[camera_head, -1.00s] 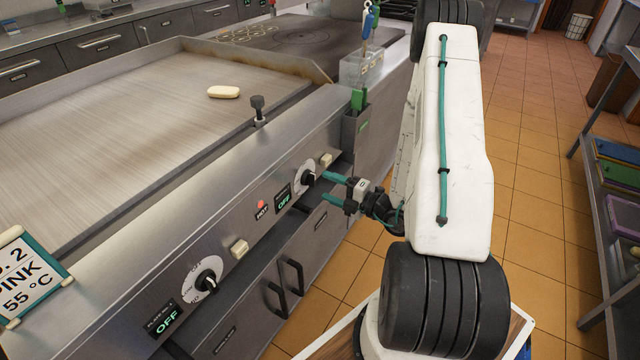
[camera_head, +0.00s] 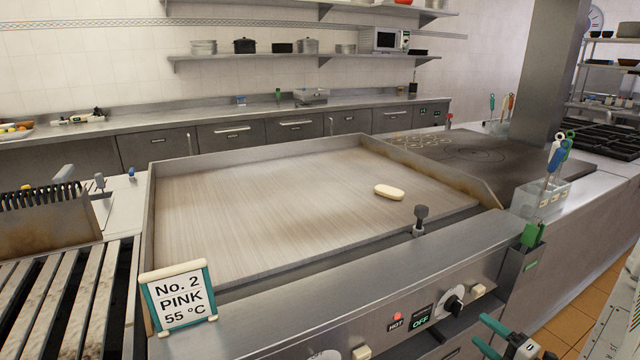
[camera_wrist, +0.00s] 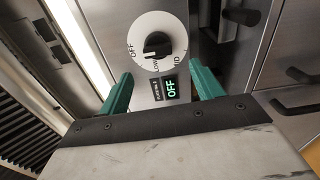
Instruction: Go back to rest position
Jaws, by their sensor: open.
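My gripper (camera_head: 480,330) shows at the lower right of the head view, in front of the griddle's control panel. Its two green fingers are apart with nothing between them. In the wrist view my gripper (camera_wrist: 160,72) points at a panel with a black knob (camera_wrist: 156,46) on a white dial, which lies beyond the fingertips. A display (camera_wrist: 171,88) beside that knob reads OFF. In the head view a black knob (camera_head: 454,306) sits just up and left of the fingers, with an OFF display (camera_head: 421,322) and a lit red lamp (camera_head: 397,316). Most of my arm is out of view.
The flat griddle (camera_head: 260,200) holds one pale oblong piece (camera_head: 389,191). A sign reading No. 2 PINK 55 °C (camera_head: 180,297) stands at its front left. A slatted grill (camera_head: 50,305) is at the left. A utensil holder (camera_head: 540,198) is at the right, near open tiled floor (camera_head: 590,305).

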